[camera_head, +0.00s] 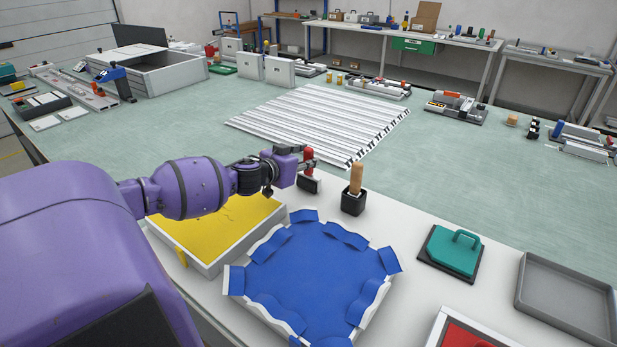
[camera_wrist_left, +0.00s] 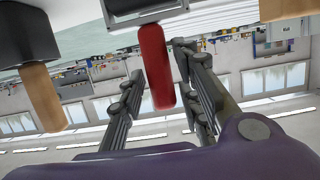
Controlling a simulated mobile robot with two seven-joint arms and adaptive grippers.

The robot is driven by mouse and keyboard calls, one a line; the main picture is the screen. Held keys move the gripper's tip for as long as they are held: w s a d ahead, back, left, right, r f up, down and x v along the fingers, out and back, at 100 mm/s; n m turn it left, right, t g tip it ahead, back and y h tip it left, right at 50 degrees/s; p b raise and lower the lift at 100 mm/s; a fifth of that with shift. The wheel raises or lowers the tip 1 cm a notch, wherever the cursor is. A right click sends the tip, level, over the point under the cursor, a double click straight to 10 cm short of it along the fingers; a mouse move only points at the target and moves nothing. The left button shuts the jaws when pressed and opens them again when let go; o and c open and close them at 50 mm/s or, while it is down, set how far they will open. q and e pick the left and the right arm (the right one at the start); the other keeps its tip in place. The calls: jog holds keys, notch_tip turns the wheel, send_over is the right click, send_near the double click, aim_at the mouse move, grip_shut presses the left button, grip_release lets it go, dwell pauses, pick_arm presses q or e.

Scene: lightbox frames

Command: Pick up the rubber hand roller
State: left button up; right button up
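The rubber hand roller appears to be the red-handled tool with a black lower part (camera_head: 309,184), standing handle-up at the table's edge. In the left wrist view, which is upside down, its red handle (camera_wrist_left: 155,68) hangs between the fingers. My left gripper (camera_head: 307,160) is at the handle. Its fingers (camera_wrist_left: 160,75) look spread on both sides of the handle, with a visible gap; whether either touches is unclear. The roller's lower part is partly cut off in the wrist view. My right gripper is not in view.
A wooden-handled tool with a black block (camera_head: 353,203) stands close to the right. In front are a yellow-filled tray (camera_head: 205,262) and a blue sheet with folded edges (camera_head: 325,265). A teal-handled float (camera_head: 452,250) and an empty grey tray (camera_head: 566,303) lie to the right.

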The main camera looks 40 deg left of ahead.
pick_arm(q)
jog(key=c, duration=0.5)
grip_shut()
jog(key=shift+r, duration=0.1)
